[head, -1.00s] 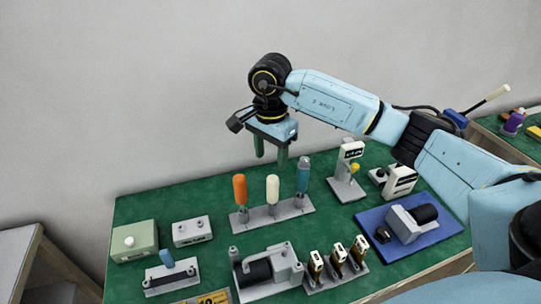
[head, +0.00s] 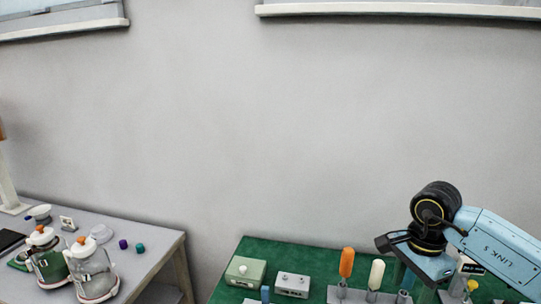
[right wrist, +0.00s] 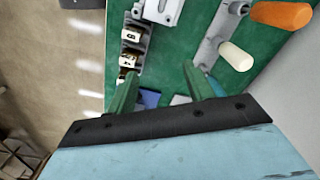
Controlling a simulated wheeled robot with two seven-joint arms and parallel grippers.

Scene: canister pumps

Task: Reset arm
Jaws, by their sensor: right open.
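My right arm comes in from the right in the head view, its gripper (head: 420,264) above the green-topped table (head: 262,248), to the right of the orange handle (head: 347,262) and cream handle (head: 376,273). The fingers are mostly hidden in that view. In the right wrist view the two green fingers (right wrist: 160,82) are apart with nothing between them. The orange handle (right wrist: 280,15) and cream handle (right wrist: 235,56) lie to the right of the fingers there. My left gripper is not in view.
A green box (head: 245,270) and a grey box (head: 292,284) stand left of the handles. A grey table (head: 160,240) at left holds a green canister (head: 48,262), a grey canister (head: 92,268), a purple cap (head: 123,244) and a teal cap (head: 140,248). A gap separates the tables.

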